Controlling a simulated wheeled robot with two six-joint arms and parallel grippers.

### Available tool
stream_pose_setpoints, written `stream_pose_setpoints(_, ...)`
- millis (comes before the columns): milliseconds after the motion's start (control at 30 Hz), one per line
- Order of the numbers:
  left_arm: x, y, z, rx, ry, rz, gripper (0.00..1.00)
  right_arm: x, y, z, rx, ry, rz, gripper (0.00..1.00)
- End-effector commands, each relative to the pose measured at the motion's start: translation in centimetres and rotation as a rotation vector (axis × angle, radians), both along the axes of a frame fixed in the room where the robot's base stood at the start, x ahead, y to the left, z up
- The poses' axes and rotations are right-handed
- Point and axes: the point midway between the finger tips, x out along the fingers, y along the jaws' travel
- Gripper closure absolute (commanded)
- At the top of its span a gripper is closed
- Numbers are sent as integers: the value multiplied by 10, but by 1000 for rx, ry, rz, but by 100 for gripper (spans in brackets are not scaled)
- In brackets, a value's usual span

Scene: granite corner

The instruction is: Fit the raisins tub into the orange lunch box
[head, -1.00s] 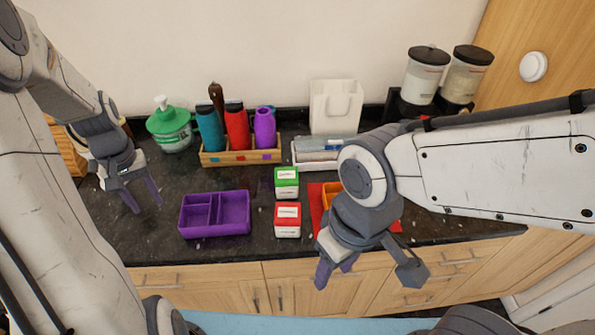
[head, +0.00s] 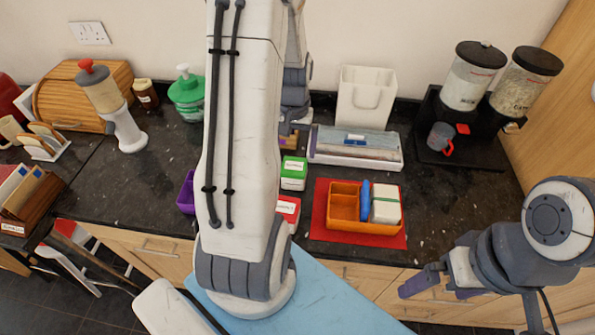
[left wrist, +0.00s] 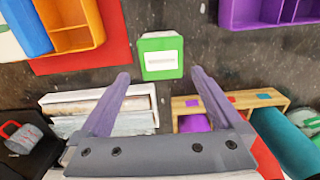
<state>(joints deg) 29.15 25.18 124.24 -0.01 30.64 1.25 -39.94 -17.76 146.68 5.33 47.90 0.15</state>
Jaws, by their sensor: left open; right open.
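The orange lunch box (head: 343,203) sits on a red mat, holding a blue item and a white tub with a green stripe. A green tub (head: 293,173) and a red tub (head: 288,208) stand left of it; their labels are too small to read, so I cannot tell which holds raisins. My left gripper (left wrist: 160,78) is open and empty, with the green tub (left wrist: 160,57) just beyond its fingertips in the left wrist view; in the head view my arm largely hides it. My right gripper (head: 440,287) is open and empty, in front of the counter at lower right.
The purple lunch box (head: 186,194) is mostly hidden behind my left arm; it also shows in the left wrist view (left wrist: 240,14). A white tray (head: 355,160) stands behind the red mat (head: 320,215). Dispensers (head: 470,80) stand at the back right.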

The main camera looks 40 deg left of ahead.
Motion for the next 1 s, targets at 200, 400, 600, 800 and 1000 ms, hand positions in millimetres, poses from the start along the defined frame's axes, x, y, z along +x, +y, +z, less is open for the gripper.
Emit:
stream_pose_setpoints(200,-2,0,-16,-2,3,0,0,0,0,9,0,0,0,0)
stream_pose_setpoints(400,-4,0,-44,-3,4,0,0,0,0,19,0,0,1,0)
stream_pose_setpoints(600,-3,1,-56,1,-1,0,0,0,0,21,0,0,1,0)
stream_pose_setpoints(800,-2,1,-57,1,-1,0,4,0,0,20,0,0,1,0)
stream_pose_setpoints(1000,-2,1,-56,1,-1,0,80,0,0,20,0,0,1,0)
